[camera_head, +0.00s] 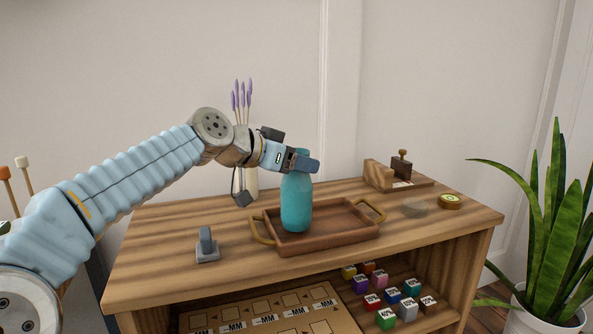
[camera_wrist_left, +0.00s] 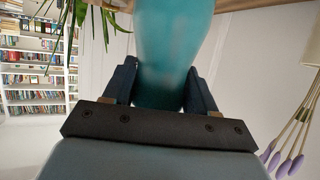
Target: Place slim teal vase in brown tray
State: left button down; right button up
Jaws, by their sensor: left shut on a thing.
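The slim teal vase (camera_head: 297,206) is upright over the left part of the brown tray (camera_head: 330,240) in the head view. My left gripper (camera_head: 302,163) is shut on the vase near its top. The vase's base appears within the tray's outline, but I cannot tell whether it touches the tray floor. In the left wrist view, the vase (camera_wrist_left: 172,50) fills the space between the two dark fingers (camera_wrist_left: 160,92). The tray has brass-coloured handles at its left and right ends. My right gripper is not in view.
A pale vase with purple flowers (camera_head: 250,182) stands behind my left gripper. A small grey stand (camera_head: 207,247) is left of the tray. A wooden block piece (camera_head: 400,175), a glassy disc (camera_head: 413,209) and a round green-topped tin (camera_head: 450,201) are at right. Coloured cubes (camera_head: 391,296) sit below.

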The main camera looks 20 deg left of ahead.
pick_arm(q)
jog(key=shift+s+f, duration=0.1)
jog(key=shift+f, duration=0.45)
jog(key=shift+c, duration=1.7)
grip_release()
jog(key=b+v, duration=0.1)
jog(key=v, duration=1.1)
